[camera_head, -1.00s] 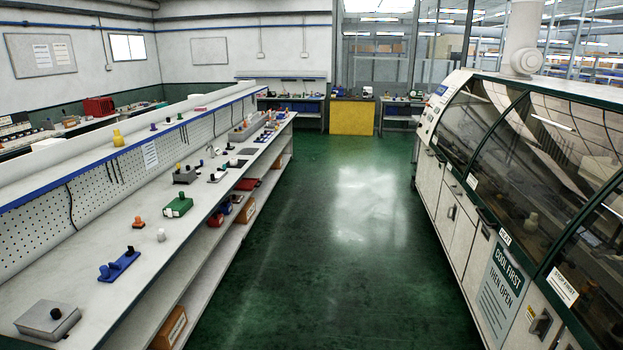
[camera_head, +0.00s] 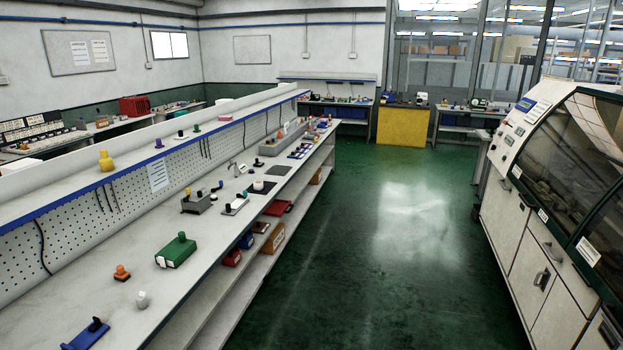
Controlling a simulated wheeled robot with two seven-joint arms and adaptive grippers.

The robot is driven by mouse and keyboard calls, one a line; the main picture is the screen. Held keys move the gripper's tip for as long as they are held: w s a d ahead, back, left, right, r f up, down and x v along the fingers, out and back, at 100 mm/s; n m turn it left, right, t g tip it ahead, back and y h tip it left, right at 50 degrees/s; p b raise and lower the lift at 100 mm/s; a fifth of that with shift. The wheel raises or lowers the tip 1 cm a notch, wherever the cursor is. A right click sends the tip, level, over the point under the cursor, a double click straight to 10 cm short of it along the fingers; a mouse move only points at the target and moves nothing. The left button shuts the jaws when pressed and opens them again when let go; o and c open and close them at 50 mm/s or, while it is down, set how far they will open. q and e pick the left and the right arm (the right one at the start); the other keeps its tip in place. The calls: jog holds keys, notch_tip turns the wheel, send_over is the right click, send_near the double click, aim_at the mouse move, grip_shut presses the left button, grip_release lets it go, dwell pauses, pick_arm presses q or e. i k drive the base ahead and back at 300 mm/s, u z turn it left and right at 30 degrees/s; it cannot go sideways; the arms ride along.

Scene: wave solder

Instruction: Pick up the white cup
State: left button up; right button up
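A small white object (camera_head: 142,299), perhaps the white cup, stands on the near part of the long workbench (camera_head: 110,285) at the left. It is too small to tell its exact shape. It sits close to the bench's front edge, just right of an orange knobbed piece (camera_head: 122,273). Neither of my grippers shows in the head view.
A green box (camera_head: 176,250) and a blue block (camera_head: 86,334) share the bench. A shelf with a blue edge runs behind it. The large solder machine (camera_head: 560,200) stands on the right. The green floor (camera_head: 370,240) between them is clear.

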aim_at(258, 185)
jog(key=u, duration=0.3)
jog(key=i, duration=2.65)
jog(key=u, duration=0.3)
